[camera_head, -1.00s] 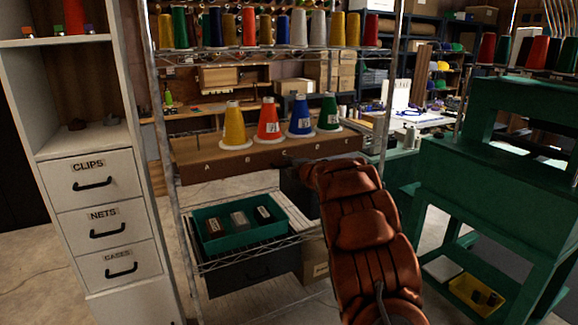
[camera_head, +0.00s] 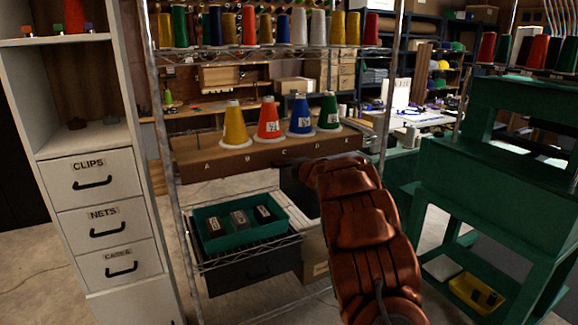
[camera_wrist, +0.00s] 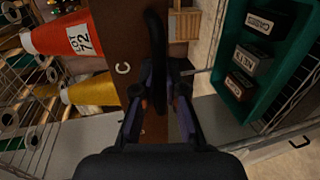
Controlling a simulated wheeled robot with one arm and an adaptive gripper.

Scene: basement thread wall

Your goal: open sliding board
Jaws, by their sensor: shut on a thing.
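The sliding board (camera_head: 230,165) is a long brown board on the wire shelf, lettered A to E along its front. Yellow (camera_head: 234,128), red-orange (camera_head: 268,120), blue (camera_head: 300,117) and green (camera_head: 328,113) cones stand upright on it. In the wrist view the board (camera_wrist: 125,25) runs up the picture, with the letter C beside a black handle (camera_wrist: 156,45). My gripper (camera_wrist: 160,88) is shut on this handle at the board's front.
Below the board, a teal tray (camera_head: 200,248) with small labelled boxes sits on a wire shelf. A white drawer cabinet (camera_head: 140,225) stands left, a green workbench (camera_head: 445,180) right. Thread cones line the shelf above. Bare floor shows below.

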